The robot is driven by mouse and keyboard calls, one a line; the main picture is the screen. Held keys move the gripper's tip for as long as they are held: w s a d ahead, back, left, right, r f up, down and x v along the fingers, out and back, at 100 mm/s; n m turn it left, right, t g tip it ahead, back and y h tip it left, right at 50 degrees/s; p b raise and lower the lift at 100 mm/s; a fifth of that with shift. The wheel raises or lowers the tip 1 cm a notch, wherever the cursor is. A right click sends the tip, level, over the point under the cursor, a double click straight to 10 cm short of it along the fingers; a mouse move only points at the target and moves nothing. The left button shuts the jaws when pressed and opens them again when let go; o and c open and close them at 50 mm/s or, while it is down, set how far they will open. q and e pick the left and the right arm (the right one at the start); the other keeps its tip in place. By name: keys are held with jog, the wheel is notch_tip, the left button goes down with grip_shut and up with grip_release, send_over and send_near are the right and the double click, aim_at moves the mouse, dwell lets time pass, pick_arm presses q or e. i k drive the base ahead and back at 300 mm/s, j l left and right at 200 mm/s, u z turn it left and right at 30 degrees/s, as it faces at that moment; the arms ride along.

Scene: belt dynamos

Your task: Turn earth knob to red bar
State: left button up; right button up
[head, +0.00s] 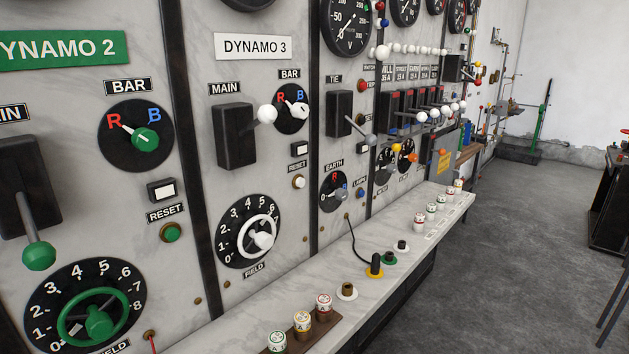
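The earth knob (341,193) is a small grey knob on a round black dial (328,203), low on the panel right of the DYNAMO 3 section. A label reading EARTH (334,165) sits above the dial. A red R (335,178) is marked at the top of the dial. A light pointer mark seems to run from the knob toward the left side, by a white mark, away from the R. The knob is small here, so its exact angle is hard to tell. Neither of my grippers is in view.
A black TIE switch (340,115) with a grey-balled lever (370,139) juts out above the dial. A marble ledge (375,285) with terminals runs below, and a black cable (352,240) hangs to it. Open grey floor (500,270) lies to the right.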

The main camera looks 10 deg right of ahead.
aim_at(342, 195)
jog(key=i+l+u, duration=0.35)
jog(key=l, duration=0.3)
jog(key=i+l+u, duration=0.2)
jog(key=l, duration=0.2)
jog(key=i+l+u, duration=0.2)
jog(key=l, duration=0.15)
jog(key=i+l+u, duration=0.15)
jog(key=l, duration=0.25)
jog(key=l+u, duration=0.2)
jog(key=l, duration=0.25)
